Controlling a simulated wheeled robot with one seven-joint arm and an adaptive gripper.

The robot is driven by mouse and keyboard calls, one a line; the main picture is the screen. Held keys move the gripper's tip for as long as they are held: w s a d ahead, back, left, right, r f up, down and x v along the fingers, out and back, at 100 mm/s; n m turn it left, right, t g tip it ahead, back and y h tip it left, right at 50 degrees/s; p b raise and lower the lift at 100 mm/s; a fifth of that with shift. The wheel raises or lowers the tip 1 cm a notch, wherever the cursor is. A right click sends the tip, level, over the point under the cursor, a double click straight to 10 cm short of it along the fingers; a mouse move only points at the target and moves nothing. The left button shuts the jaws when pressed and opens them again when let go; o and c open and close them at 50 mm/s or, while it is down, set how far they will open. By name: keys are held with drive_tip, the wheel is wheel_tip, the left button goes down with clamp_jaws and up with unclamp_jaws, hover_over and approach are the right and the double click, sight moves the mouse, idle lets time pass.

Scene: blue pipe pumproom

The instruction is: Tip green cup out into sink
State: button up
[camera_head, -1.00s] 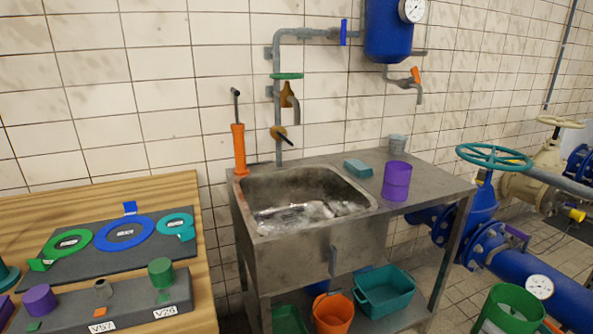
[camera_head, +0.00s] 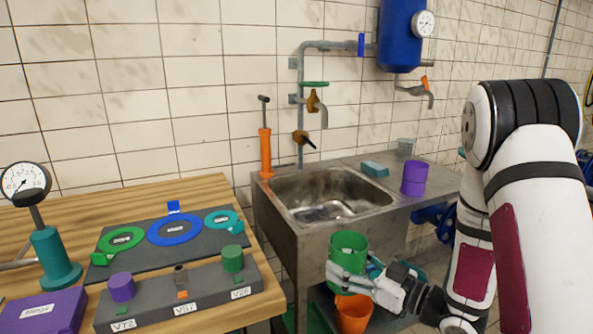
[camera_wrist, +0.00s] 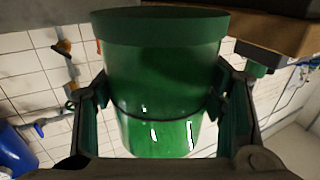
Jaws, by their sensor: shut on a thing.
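The green cup (camera_head: 348,246) is held by my gripper (camera_head: 345,275) in front of the sink's front wall, below and to the right of the basin. My gripper is shut around the cup's body, and the cup looks roughly upright in the head view. In the wrist view the green cup (camera_wrist: 160,80) fills the middle, with a finger on each side. The cup's inside contents cannot be made out. The metal sink (camera_head: 330,190) is set in a grey counter, with some shiny water or wet patches at its bottom.
A purple cup (camera_head: 414,178) and a teal sponge (camera_head: 375,168) stand on the counter right of the sink. Taps (camera_head: 313,102) hang above it, and an orange pump (camera_head: 266,153) stands at its left corner. An orange bucket (camera_head: 353,313) is below. The wooden table (camera_head: 205,192) is left.

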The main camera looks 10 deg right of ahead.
drive_tip(key=w+a+r+m+t+h, duration=0.1)
drive_tip(key=w+a+r+m+h, duration=0.1)
drive_tip(key=w, duration=0.5)
drive_tip(key=w+a+r+m+t+h, duration=0.2)
drive_tip(key=w+a+r+m+h, duration=0.1)
drive_tip(key=w+h, duration=0.4)
drive_tip(key=w+a+r+m+t+h, duration=0.1)
drive_tip(key=w+m+h, duration=0.3)
drive_tip(key=w, duration=0.4)
drive_tip(key=shift+a+r+m+t+h, duration=0.3)
drive_tip(key=shift+a+r+t+h, duration=0.1)
drive_tip(key=shift+a+r, duration=0.45)
